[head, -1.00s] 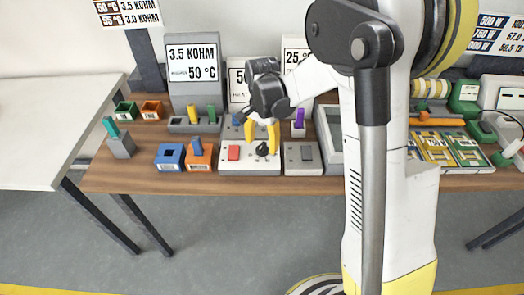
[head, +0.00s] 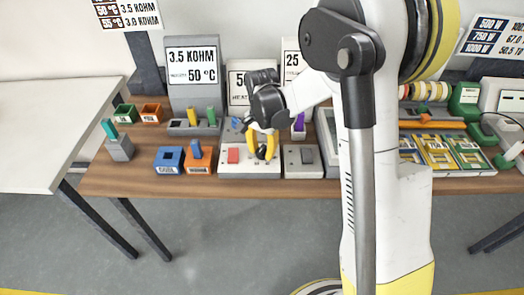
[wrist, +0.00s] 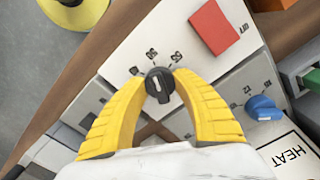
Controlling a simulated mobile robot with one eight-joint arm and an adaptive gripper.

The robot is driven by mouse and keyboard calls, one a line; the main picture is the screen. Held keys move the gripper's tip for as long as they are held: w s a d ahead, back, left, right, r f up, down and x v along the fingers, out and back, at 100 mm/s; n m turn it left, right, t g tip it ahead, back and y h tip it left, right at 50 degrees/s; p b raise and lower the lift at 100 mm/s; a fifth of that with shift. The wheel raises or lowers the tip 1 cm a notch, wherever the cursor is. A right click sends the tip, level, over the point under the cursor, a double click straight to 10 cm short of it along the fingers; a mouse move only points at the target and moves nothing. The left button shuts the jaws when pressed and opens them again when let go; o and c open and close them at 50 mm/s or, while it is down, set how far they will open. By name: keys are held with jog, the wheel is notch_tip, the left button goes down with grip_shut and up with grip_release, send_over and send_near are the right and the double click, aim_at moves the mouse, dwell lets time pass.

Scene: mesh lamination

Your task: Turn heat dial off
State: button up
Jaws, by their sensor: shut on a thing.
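The control box (head: 250,171) stands on the wooden table, with a red button (head: 233,155) and a black dial (wrist: 158,86). My gripper (head: 263,153) reaches down to the box, its yellow fingers closed on the black dial from both sides. In the wrist view the dial's white pointer mark and small printed symbols around it show between the fingertips. In the head view the fingers partly hide the black dial.
A grey switch box (head: 303,172) stands close on the right. A blue box (head: 169,168) and an orange box (head: 199,169) stand on the left. Signs and coloured sticks stand behind. My arm hides part of the table's right side.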

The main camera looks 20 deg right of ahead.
jog(key=n, duration=0.4)
jog(key=shift+n, duration=0.4)
jog(key=n, duration=1.4)
jog(key=shift+n, duration=0.4)
jog(key=o, duration=1.2)
